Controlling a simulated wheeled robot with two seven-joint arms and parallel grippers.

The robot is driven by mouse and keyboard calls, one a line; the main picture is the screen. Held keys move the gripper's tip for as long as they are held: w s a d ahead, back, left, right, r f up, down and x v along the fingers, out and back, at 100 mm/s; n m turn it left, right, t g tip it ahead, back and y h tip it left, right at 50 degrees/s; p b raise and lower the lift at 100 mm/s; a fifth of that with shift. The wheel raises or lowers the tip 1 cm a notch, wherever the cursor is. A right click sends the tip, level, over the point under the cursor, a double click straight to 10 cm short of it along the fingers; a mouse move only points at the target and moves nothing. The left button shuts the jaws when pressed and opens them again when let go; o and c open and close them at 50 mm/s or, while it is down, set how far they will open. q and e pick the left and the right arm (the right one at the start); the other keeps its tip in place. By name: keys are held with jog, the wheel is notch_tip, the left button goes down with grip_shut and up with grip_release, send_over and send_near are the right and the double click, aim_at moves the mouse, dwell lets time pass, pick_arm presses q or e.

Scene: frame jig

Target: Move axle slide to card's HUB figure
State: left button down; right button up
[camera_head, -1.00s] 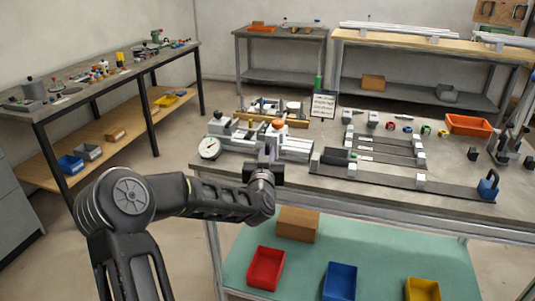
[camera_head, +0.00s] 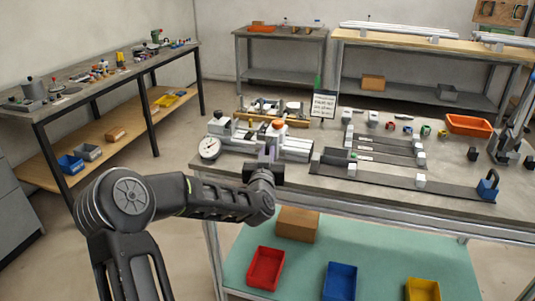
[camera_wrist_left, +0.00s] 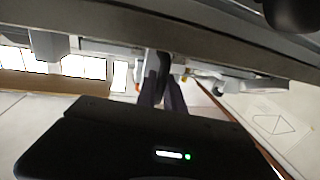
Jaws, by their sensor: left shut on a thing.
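The axle jig (camera_head: 240,137) is a light metal fixture with a round dial gauge (camera_head: 209,148) at its left end and an orange-topped knob (camera_head: 278,123). My left gripper (camera_head: 271,149) is at the front of this jig. It is shut on a small part there, which I take to be the axle slide; the fingers hide most of it. In the left wrist view the two dark fingers (camera_wrist_left: 161,85) meet close against the jig's rail. The white card (camera_head: 323,103) stands upright behind the jig; its print is too small to read. My right gripper does not show.
To the right lie long dark rails with white blocks (camera_head: 420,181) and a blue clamp-like piece (camera_head: 488,186). An orange bin (camera_head: 468,124) stands at the back right. Red (camera_head: 265,268) and blue (camera_head: 340,281) bins sit on the lower shelf.

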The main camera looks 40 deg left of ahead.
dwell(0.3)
pick_arm(q)
jog(key=shift+w+d+f+b, duration=0.15)
jog(key=shift+d+f+b, duration=0.1)
jog(key=shift+d+b, duration=0.3)
jog(key=d, duration=0.1)
jog(key=w+d+b, duration=0.1)
jog(key=d, duration=0.1)
jog(key=d+b, duration=0.1)
jog(key=shift+w+d+r, duration=0.1)
jog(key=shift+w+d, duration=0.05)
jog(key=shift+w, duration=0.1)
jog(key=shift+w+d, duration=0.15)
jog(key=shift+d, duration=0.3)
jog(key=c, duration=1.5)
grip_release()
jog(key=shift+d+r, duration=0.1)
jog(key=shift+o, duration=0.2)
jog(key=b+v, duration=0.1)
jog(key=v, duration=0.6)
jog(key=shift+s, duration=0.3)
